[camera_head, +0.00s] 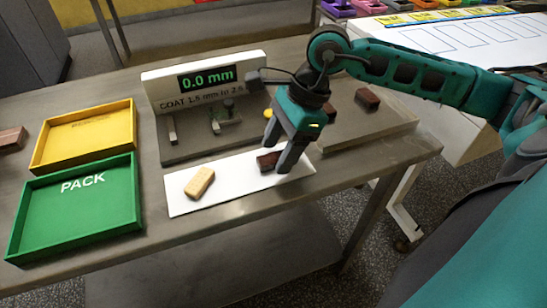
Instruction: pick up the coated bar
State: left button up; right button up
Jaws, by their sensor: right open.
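A dark brown coated bar (267,161) lies on the white mat (228,194) on the metal table. My right gripper (280,158) is open and reaches down over this bar, its fingers close around it and hiding part of it. Whether the fingers touch the bar I cannot tell. A pale uncoated bar (199,183) lies to the left on the same mat. Another dark bar (367,98) lies on the slab at the right. My left gripper is not in view.
A gauge with a "0.0 mm" display (207,78) stands behind the mat. A green PACK tray (78,210) and a yellow tray (86,137) are at the left, both empty. A brown block (12,139) lies at the far left edge.

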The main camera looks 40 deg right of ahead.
jog(key=shift+a+f, duration=0.15)
jog(key=shift+f, duration=0.15)
jog(key=shift+c, duration=0.3)
jog(key=c, duration=0.8)
jog(key=shift+r, duration=0.15)
jog(key=shift+c, duration=0.2)
